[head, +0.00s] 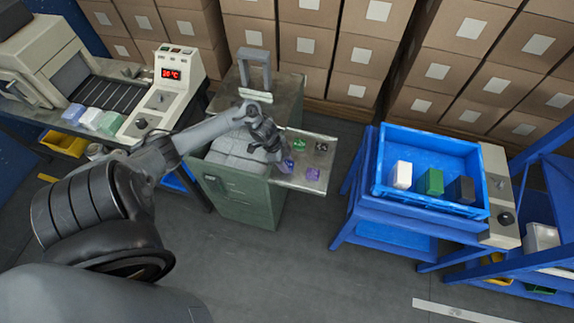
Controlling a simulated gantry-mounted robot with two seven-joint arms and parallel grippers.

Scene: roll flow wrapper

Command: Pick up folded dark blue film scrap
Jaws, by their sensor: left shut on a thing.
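My left gripper (277,150) reaches in from the left over the metal side shelf of the green cabinet. Its fingers are shut on the folded dark blue film scrap (288,164), which is small and partly hidden by the fingers. I cannot tell whether the scrap is clear of the shelf (292,182). My right gripper is not in view.
A green scrap (300,144) and a purple scrap (313,174) lie on the shelf close by. The green cabinet (245,205) stands left of it. A blue tray (430,150) with several blocks is at right. Stacked cartons (305,45) stand behind.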

